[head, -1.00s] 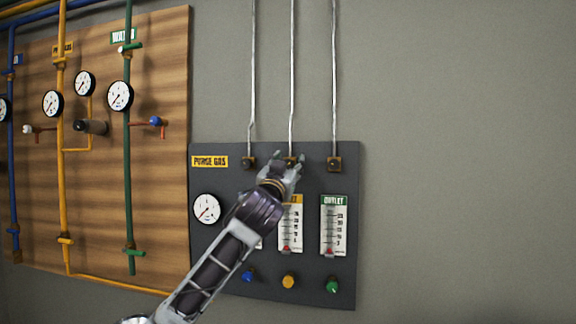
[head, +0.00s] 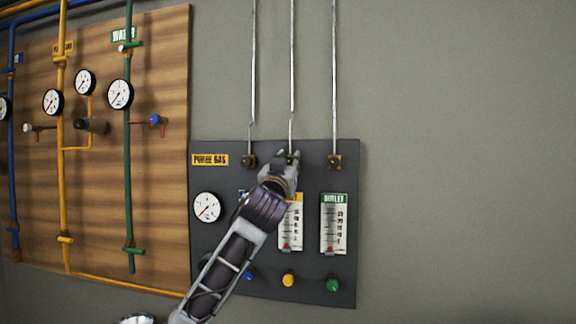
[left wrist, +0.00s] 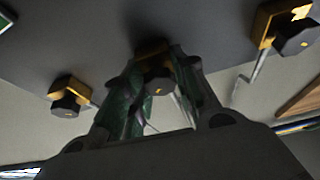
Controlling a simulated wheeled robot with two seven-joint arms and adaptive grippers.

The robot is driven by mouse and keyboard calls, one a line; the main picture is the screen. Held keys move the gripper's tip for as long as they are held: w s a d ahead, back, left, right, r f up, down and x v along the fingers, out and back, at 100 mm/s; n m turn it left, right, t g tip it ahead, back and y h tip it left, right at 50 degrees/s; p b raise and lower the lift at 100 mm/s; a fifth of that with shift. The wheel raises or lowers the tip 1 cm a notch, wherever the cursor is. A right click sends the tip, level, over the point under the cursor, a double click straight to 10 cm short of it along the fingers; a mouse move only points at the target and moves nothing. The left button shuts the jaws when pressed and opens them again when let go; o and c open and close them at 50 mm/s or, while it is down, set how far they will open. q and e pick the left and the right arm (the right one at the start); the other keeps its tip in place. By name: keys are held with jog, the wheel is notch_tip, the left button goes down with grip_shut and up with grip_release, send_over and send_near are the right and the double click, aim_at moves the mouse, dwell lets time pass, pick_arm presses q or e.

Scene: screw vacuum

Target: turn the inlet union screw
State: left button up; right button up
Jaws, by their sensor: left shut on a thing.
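The middle union screw (left wrist: 158,84) is a dark knob on a brass block under the middle thin pipe. It is the one at my left gripper, and I take it as the inlet union screw. My left gripper (head: 290,160) reaches it at the top of the dark panel (head: 225,260) and mostly covers it in the head view. In the left wrist view, the two fingers of the gripper (left wrist: 160,75) stand on either side of the knob, shut on it. My right gripper is not in view.
Similar union screws flank it, left (head: 249,162) and right (head: 334,161). Below are a round gauge (head: 207,207), flow meters, including the outlet one (head: 334,224), and coloured knobs such as the green one (head: 332,285). A wooden board (head: 160,200) with pipes stands left.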

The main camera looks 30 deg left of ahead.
pick_arm(q)
jog(key=shift+n, duration=0.4)
jog(key=shift+y, duration=0.4)
jog(key=o, duration=1.1)
jog(key=shift+c, duration=0.2)
jog(key=v, duration=1.2)
